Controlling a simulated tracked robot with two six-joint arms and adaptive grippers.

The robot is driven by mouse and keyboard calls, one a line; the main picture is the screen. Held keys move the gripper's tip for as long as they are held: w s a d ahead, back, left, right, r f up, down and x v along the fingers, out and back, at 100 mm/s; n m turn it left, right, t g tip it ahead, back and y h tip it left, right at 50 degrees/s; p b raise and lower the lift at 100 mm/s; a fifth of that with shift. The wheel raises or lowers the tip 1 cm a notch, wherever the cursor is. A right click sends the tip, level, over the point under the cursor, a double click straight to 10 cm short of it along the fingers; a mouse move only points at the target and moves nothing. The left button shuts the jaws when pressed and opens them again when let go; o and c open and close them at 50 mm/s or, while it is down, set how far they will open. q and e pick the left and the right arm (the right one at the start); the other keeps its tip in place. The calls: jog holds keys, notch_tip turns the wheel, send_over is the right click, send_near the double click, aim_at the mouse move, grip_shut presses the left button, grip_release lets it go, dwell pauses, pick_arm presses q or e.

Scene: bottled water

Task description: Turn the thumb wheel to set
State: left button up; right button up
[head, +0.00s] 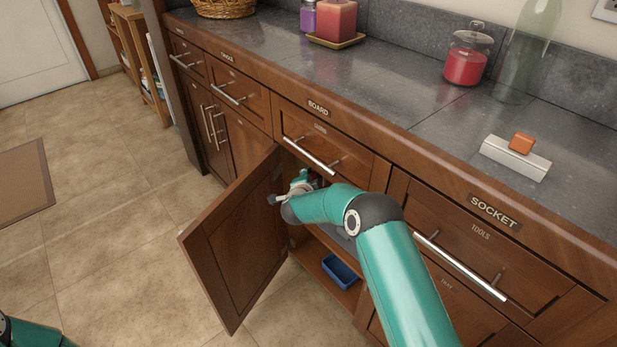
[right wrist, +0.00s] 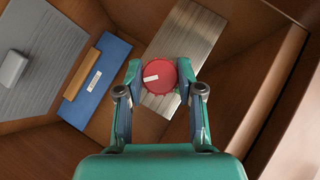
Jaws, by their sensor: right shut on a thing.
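The thumb wheel (right wrist: 159,77) is a round red disc with a short white mark, which points left in the right wrist view. It sits in front of a brushed metal plate (right wrist: 188,50) inside the cabinet. My right gripper (right wrist: 159,70) has its two fingers on either side of the wheel, shut on it. In the head view, my right gripper (head: 302,184) reaches into the open cabinet below the BOARD drawer, and the wheel is mostly hidden there. My left gripper does not show.
The open cabinet door (head: 235,240) stands left of my right arm. A blue tray (head: 340,271) lies on the lower shelf. Inside the cabinet, a blue block (right wrist: 97,82) and a grey panel (right wrist: 38,60) are left of the wheel. The counter (head: 400,80) is above.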

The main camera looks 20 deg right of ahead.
jog(key=shift+s+f, duration=0.1)
jog(key=shift+f, duration=0.15)
jog(key=o, duration=1)
jog(key=shift+o, duration=0.8)
jog(key=shift+r, duration=0.15)
jog(key=v, duration=1.2)
